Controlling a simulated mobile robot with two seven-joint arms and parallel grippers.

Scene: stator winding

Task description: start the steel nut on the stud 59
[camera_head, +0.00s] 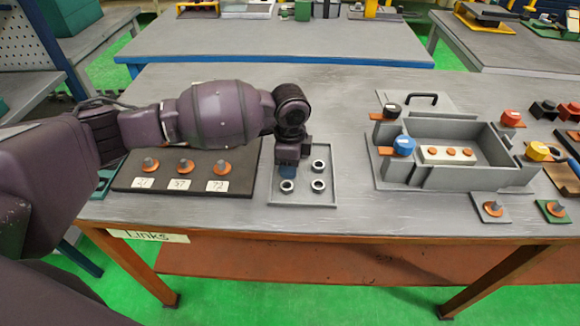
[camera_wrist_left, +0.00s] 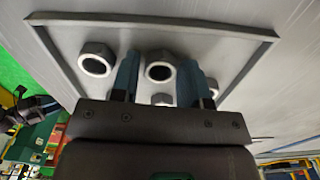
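Several steel nuts lie in a shallow grey tray (camera_head: 328,200); three show clearly in the head view, including a right-hand one (camera_head: 318,185) and a front-left one (camera_head: 287,186). My left gripper (camera_head: 288,167) points down over the tray's left side. In the left wrist view its blue fingers (camera_wrist_left: 157,85) stand apart, one on each side of a steel nut (camera_wrist_left: 160,66), not visibly closed on it. My right gripper is not in view.
A grey open box (camera_head: 440,178) holding a white block with orange discs stands right of the tray, with coloured knobs around it. Two more studs on plates, grey (camera_head: 493,209) and green (camera_head: 554,210), sit near the front edge. Table between tray and box is clear.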

